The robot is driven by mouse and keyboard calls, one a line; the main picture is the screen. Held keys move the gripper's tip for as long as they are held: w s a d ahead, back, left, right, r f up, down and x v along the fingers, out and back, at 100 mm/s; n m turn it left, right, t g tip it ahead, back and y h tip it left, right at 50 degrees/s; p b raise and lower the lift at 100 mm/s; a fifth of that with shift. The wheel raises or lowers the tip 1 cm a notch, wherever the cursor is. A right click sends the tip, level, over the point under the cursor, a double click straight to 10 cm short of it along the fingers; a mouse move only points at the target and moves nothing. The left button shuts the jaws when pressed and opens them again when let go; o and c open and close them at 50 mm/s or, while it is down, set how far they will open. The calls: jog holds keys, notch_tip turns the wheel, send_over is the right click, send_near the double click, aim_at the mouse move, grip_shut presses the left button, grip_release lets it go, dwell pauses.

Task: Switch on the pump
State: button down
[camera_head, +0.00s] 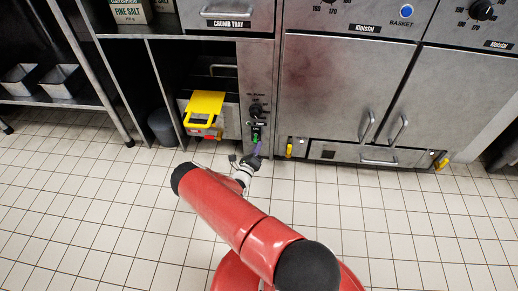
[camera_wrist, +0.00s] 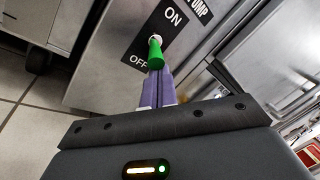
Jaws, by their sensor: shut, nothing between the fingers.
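The pump switch is a small green lever (camera_wrist: 155,53) on a dark plate (camera_wrist: 139,46) marked ON and OFF, beside a PUMP label (camera_wrist: 201,12). In the wrist view its green end hangs from a pale pivot toward the OFF side. It also shows in the head view as a green spot (camera_head: 256,136) low on the steel panel. My gripper (camera_wrist: 158,74) is shut and empty, its purple fingers together just below the lever's green end. I cannot tell whether they touch it. In the head view my gripper (camera_head: 257,150) is just under the switch.
A black knob (camera_head: 257,110) sits above the switch on the same narrow panel. A yellow-handled unit (camera_head: 204,108) stands in the opening to its left. Steel doors (camera_head: 325,85) and a low drawer (camera_head: 365,154) are to the right. The tiled floor (camera_head: 110,215) is clear.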

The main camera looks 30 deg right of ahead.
jog(key=shift+a, duration=0.1)
jog(key=shift+r, duration=0.15)
jog(key=shift+p, duration=0.4)
